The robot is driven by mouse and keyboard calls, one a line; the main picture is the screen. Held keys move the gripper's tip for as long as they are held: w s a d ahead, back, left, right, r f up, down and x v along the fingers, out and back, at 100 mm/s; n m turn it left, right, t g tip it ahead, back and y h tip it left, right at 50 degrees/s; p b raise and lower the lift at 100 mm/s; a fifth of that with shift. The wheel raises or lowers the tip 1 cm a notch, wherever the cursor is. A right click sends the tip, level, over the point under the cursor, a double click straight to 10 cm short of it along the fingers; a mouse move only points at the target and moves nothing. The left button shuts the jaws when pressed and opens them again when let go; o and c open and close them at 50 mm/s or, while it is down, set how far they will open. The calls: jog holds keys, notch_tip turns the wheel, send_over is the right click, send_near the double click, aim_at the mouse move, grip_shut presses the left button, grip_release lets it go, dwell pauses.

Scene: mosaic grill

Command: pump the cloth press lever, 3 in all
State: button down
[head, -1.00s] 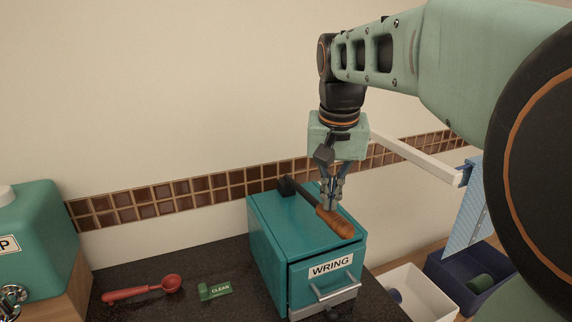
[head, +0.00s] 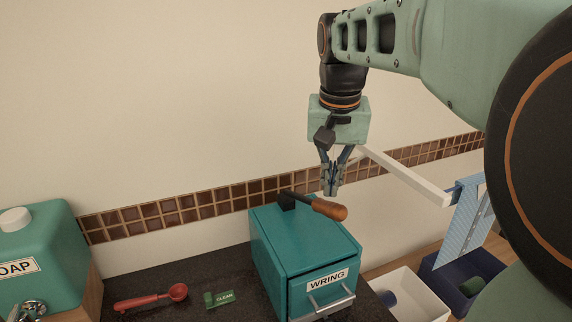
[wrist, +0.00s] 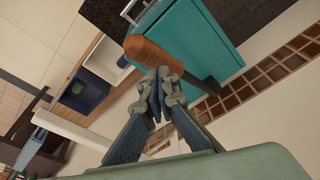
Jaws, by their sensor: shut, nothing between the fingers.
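The cloth press (head: 305,250) is a teal box labelled WRING, standing on the dark counter. Its lever has a dark arm pivoted at the top rear and an orange-brown handle (head: 330,209). The lever is raised, its handle clear above the box top. My gripper (head: 330,194) is shut and empty, fingertips pointing down just above the handle. In the wrist view the fingers (wrist: 158,92) are closed together beside the handle (wrist: 150,52), with the teal press (wrist: 195,35) beyond. I cannot tell whether the fingertips touch the handle.
A red spoon (head: 150,297) and a green CLEAN block (head: 219,299) lie on the counter left of the press. A soap dispenser (head: 40,255) stands far left. White (head: 425,290) and navy (head: 440,275) bins are at right, below a blue cloth (head: 465,225) on a white rail (head: 405,178).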

dwell(0.4)
notch_tip(320, 180, down, 10)
jog(key=b, duration=0.7)
dwell(0.5)
notch_tip(320, 180, up, 10)
jog(key=p, duration=0.8)
jog(key=shift+r, duration=0.1)
jog(key=shift+f, duration=0.2)
